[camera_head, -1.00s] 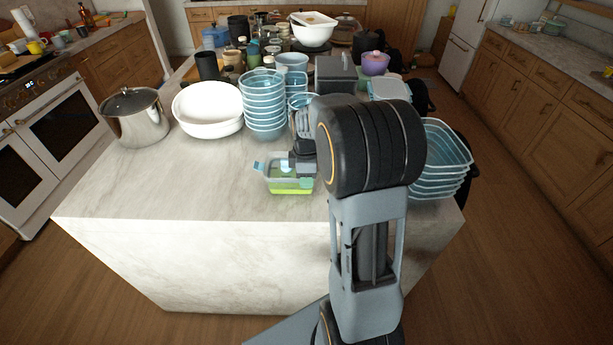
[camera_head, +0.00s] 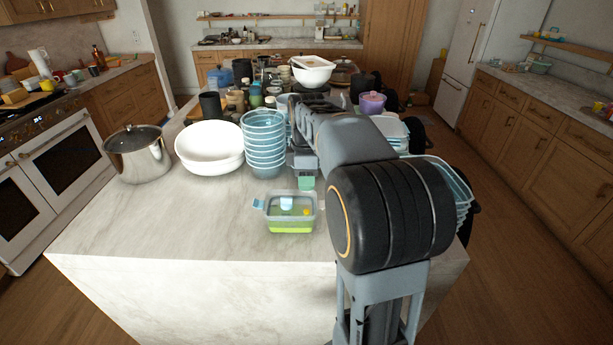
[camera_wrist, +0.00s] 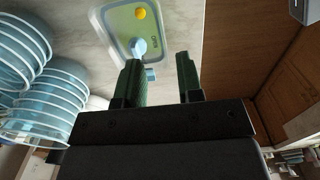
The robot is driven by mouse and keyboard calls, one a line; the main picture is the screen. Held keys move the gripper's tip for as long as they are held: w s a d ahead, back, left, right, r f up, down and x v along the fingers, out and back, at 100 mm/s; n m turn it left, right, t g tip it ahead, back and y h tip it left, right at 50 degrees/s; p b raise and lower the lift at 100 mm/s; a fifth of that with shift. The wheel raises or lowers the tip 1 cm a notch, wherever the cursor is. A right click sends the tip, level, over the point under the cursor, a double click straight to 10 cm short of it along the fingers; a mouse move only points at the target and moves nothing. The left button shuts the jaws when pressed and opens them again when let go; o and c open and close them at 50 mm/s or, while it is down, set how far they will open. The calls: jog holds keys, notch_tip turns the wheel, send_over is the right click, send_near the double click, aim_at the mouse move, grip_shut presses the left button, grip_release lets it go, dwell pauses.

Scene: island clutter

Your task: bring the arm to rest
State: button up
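My gripper (camera_wrist: 160,82) is open in the wrist view, with its two dark green fingers apart and nothing between them. In the head view my gripper (camera_head: 305,182) is above the island, just behind a small lunch box (camera_head: 291,222) with a clear top, green base and blue latches. The lunch box stands on the counter, apart from the fingers. It also shows beyond the fingertips in the wrist view (camera_wrist: 122,22), with a yellow round spot on it. My arm hides part of the island's right side.
Stacked blue-rimmed bowls (camera_head: 263,145) stand close left of my gripper. A white bowl (camera_head: 209,148) and a steel pot (camera_head: 138,155) stand further left. Stacked containers (camera_head: 462,200) are at the right edge. Clutter fills the back; the front left marble counter (camera_head: 150,225) is bare.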

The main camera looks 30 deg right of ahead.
jog(key=shift+r, duration=0.35)
dwell(0.3)
jog(key=s+a+f+m+t, duration=0.4)
jog(key=s+a+m, duration=0.7)
jog(key=s, duration=0.3)
jog(key=shift+s+a+f+m, duration=0.3)
jog(key=shift+a+f+m, duration=0.1)
jog(key=shift+f+m, duration=0.25)
jog(key=shift+d, duration=0.1)
